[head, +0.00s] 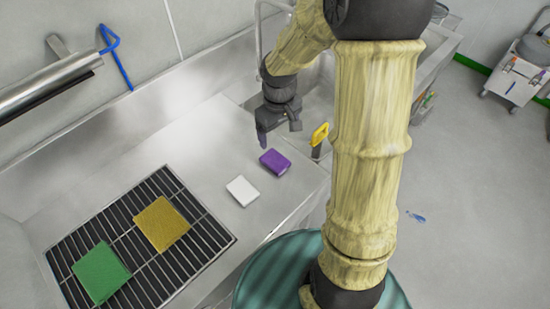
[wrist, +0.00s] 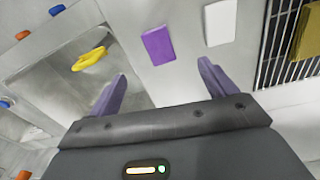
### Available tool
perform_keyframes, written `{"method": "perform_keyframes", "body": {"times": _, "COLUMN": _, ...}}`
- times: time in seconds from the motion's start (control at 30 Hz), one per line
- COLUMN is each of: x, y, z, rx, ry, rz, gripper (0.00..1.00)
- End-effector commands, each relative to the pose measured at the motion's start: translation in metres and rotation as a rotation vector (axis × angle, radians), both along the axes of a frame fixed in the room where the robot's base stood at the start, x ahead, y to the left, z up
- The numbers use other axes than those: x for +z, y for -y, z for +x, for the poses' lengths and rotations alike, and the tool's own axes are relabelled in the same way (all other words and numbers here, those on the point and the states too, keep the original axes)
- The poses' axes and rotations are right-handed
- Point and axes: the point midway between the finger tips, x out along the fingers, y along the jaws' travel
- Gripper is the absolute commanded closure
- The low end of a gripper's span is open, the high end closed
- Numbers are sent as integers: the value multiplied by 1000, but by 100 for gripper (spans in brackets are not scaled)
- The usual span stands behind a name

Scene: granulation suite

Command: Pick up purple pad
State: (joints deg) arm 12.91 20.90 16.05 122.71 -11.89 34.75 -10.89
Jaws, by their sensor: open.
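The purple pad (head: 275,162) lies flat on the metal counter, just right of the white pad. In the wrist view the purple pad (wrist: 158,45) is ahead of the fingertips, between their lines and apart from them. My gripper (head: 270,138) is above the counter, a little behind and left of the purple pad in the head view. In the wrist view my gripper (wrist: 163,78) has its two purple fingers spread wide with nothing between them.
A white pad (head: 242,190) lies beside the purple one. A black grate (head: 190,262) at left carries a green pad (head: 101,272) and a mustard pad (head: 161,223).

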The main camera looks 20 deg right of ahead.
Motion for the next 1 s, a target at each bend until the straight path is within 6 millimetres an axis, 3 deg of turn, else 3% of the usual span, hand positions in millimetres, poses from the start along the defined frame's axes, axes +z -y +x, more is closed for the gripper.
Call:
{"method": "perform_keyframes", "body": {"times": 0.1, "x": -1, "y": 4, "z": 28, "rx": 81, "ry": -36, "rz": 10, "gripper": 16}}
{"method": "perform_keyframes", "body": {"times": 0.2, "x": -3, "y": 6, "z": 40, "rx": 120, "ry": -51, "rz": 13, "gripper": 16}}
{"method": "perform_keyframes", "body": {"times": 0.63, "x": -8, "y": 6, "z": 43, "rx": 132, "ry": -55, "rz": 14, "gripper": 16}}
{"method": "perform_keyframes", "body": {"times": 1.0, "x": -64, "y": 5, "z": 42, "rx": 133, "ry": -58, "rz": 15, "gripper": 16}}
